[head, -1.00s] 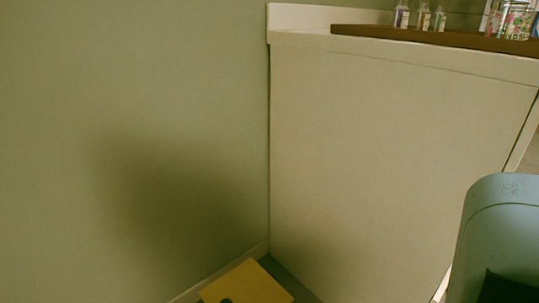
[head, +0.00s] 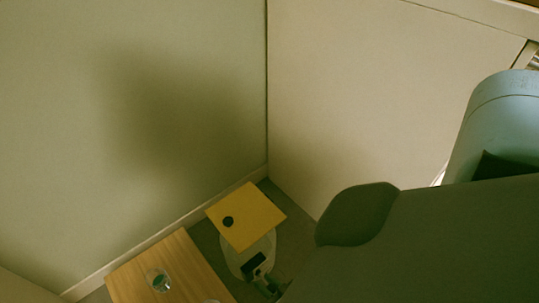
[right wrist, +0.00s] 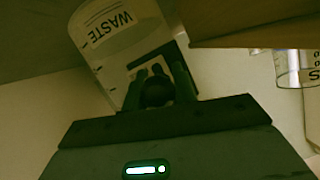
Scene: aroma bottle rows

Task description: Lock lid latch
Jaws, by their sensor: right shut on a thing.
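In the head view, a yellow square lid (head: 255,207) with a dark round spot sits over a pale rounded bin (head: 236,262) on the floor. A dark latch plate (head: 254,261) is on the bin's side. My right gripper (right wrist: 158,82) is at that plate, shut on a dark latch piece that its fingers mostly hide. It shows small in the head view (head: 265,281). Whether the latch is locked cannot be told. My left gripper is out of view.
A wooden table (head: 170,262) with a small glass jar (head: 158,280) stands left of the bin. Green and beige walls meet in the corner behind. In the right wrist view, a clear glass vessel (right wrist: 288,68) is at the right edge.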

